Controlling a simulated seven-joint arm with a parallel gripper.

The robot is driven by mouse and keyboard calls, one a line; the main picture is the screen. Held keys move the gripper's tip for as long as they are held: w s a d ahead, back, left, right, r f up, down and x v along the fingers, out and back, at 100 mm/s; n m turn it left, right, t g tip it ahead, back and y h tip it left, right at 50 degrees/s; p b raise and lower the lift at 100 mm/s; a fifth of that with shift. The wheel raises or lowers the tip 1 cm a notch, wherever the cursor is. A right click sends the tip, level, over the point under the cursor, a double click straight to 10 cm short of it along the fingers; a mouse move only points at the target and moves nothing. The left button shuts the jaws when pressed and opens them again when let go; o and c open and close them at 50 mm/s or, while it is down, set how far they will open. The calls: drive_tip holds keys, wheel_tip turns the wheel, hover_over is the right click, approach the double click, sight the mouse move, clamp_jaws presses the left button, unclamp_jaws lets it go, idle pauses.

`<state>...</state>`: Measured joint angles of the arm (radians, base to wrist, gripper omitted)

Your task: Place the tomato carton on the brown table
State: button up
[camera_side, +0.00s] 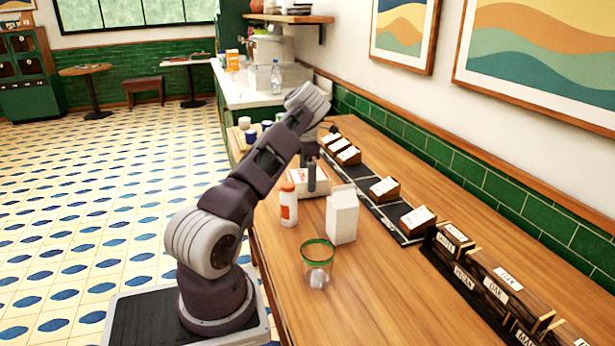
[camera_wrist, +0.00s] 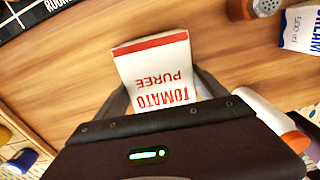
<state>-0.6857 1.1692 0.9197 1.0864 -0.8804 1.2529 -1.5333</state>
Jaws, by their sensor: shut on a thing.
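The tomato carton (camera_wrist: 160,68) is white with red bands and red "TOMATO PUREE" lettering. In the wrist view it stands out between my gripper's jaws, its lower part hidden by the gripper body. My gripper (camera_side: 311,178) is shut on it. In the side view the carton (camera_side: 297,181) shows as a white and red box around the fingers, low over the brown table (camera_side: 395,285). The brown wooden table also fills the wrist view (camera_wrist: 75,85). I cannot tell whether the carton touches it.
An orange-and-white bottle (camera_side: 288,207) and a white cream carton (camera_side: 342,216) stand close by. A green-rimmed glass (camera_side: 317,265) is nearer the camera. Labelled wooden blocks (camera_side: 385,188) sit on a dark strip along the wall.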

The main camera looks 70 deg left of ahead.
drive_tip(key=shift+f, duration=0.1)
drive_tip(key=o, duration=2)
drive_tip(key=shift+f, duration=0.1)
